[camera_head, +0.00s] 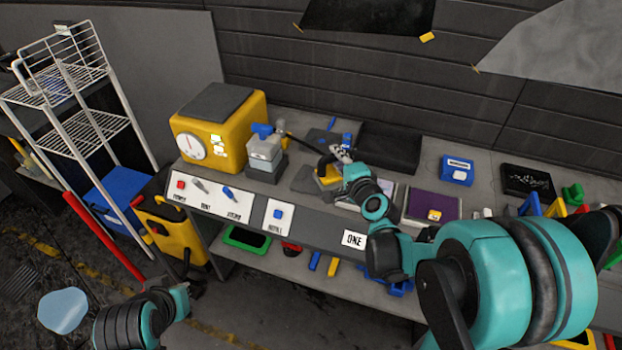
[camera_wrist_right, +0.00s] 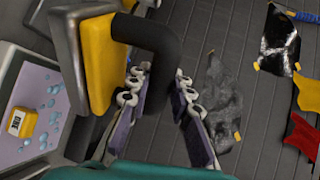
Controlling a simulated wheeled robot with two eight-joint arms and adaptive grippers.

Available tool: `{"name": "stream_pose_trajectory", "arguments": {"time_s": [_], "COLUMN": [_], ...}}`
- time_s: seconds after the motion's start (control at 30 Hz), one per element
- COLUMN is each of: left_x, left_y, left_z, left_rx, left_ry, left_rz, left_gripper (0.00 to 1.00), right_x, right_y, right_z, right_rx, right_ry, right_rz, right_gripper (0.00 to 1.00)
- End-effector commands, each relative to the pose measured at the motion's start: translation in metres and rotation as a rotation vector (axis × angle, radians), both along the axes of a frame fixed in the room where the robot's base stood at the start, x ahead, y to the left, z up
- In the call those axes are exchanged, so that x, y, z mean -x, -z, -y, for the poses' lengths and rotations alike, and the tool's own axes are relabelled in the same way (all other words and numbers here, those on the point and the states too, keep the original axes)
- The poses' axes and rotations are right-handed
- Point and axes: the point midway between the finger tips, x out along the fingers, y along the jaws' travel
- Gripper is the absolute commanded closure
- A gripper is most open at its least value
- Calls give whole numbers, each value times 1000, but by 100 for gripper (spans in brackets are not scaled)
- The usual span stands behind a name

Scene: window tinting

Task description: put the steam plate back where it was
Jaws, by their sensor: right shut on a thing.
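The steam plate (camera_head: 328,173) is a yellow block with a black arched handle, above the bench in the middle of the head view. It also shows large in the right wrist view (camera_wrist_right: 95,62). My right gripper (camera_head: 341,154) is shut on its black handle; in the right wrist view the fingers (camera_wrist_right: 160,95) close around the handle. A dark grey pad (camera_head: 305,181) lies beside and below the plate. I cannot tell whether the plate touches anything below.
A yellow machine with a gauge (camera_head: 222,135) and a clear-topped unit with a blue valve (camera_head: 265,152) stand left of the plate. A purple panel (camera_head: 432,205) and blue box (camera_head: 457,170) are farther right.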

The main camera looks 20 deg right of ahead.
Motion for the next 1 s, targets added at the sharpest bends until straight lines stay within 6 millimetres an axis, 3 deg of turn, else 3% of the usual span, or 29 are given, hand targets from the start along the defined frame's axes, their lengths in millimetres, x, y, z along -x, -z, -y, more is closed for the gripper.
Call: {"name": "stream_pose_trajectory", "arguments": {"time_s": [0.07, 0.17, 0.6, 0.87, 1.0], "left_x": [0, 0, 0, 0, 0], "left_y": [-1, 3, 35, 41, 51], "left_z": [0, 0, 0, 0, 0], "left_rx": [0, 0, 0, 0, 0], "left_ry": [0, 0, 0, 0, 0], "left_rz": [0, 0, 0, 0, 0], "left_gripper": [100, 100, 100, 100, 100], "right_x": [1, -9, -95, -107, -107], "right_y": [-8, -5, 52, 63, 85], "right_z": [6, 3, -30, -34, -34], "right_rx": [-2, 1, 1, 1, 1], "right_ry": [-8, -16, -16, -15, -15], "right_rz": [1, 0, 1, 1, 1], "right_gripper": [100, 100, 100, 100, 100]}}
